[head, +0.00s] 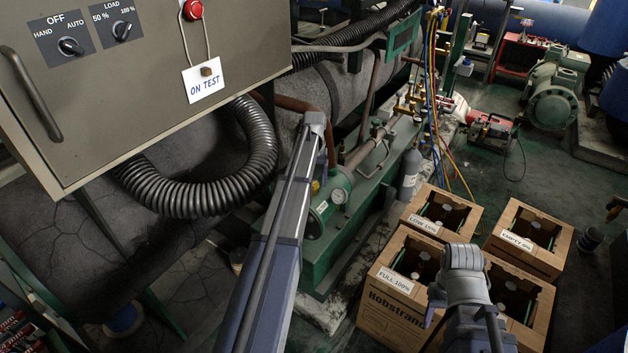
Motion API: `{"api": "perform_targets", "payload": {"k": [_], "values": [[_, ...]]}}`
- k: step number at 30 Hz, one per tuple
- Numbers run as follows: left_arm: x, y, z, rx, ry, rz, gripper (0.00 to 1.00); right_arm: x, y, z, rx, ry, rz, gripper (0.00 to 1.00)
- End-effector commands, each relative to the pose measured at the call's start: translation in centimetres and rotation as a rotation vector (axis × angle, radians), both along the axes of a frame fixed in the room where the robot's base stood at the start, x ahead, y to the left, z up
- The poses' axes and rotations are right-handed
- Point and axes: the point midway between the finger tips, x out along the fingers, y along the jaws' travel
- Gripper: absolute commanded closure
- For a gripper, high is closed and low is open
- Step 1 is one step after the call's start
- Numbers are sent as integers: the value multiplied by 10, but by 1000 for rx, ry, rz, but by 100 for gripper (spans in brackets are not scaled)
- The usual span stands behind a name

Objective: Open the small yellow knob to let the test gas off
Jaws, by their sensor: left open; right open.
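A brass manifold (408,103) with small fittings sits on the green machine, with yellow, blue and red hoses (432,80) beside it. I cannot make out for sure which part is the small yellow knob. A small yellow spot (315,187) shows on the green vessel near a round gauge (322,207). My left arm rises from the bottom centre to a joint in front of the machine. My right arm's joint is in front of the cardboard boxes. Neither gripper's fingers can be seen.
Open cardboard boxes (385,318) with cylinders and labels such as "FULL 100%" stand at lower right. A grey control cabinet (120,110) with an "ON TEST" tag (204,82) fills the upper left. A red pump (490,130) and green motor (553,92) stand behind.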

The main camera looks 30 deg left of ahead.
Motion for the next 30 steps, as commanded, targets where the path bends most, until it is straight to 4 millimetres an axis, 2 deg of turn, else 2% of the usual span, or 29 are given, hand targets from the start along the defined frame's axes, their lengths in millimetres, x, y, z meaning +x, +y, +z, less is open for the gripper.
{"api": "perform_targets", "payload": {"k": [18,30], "values": [[0,0,73,0,0,0,28,0,0,73,0,0,0,50],[0,0,74,0,0,0,28,0,0,74,0,0,0,50]]}}
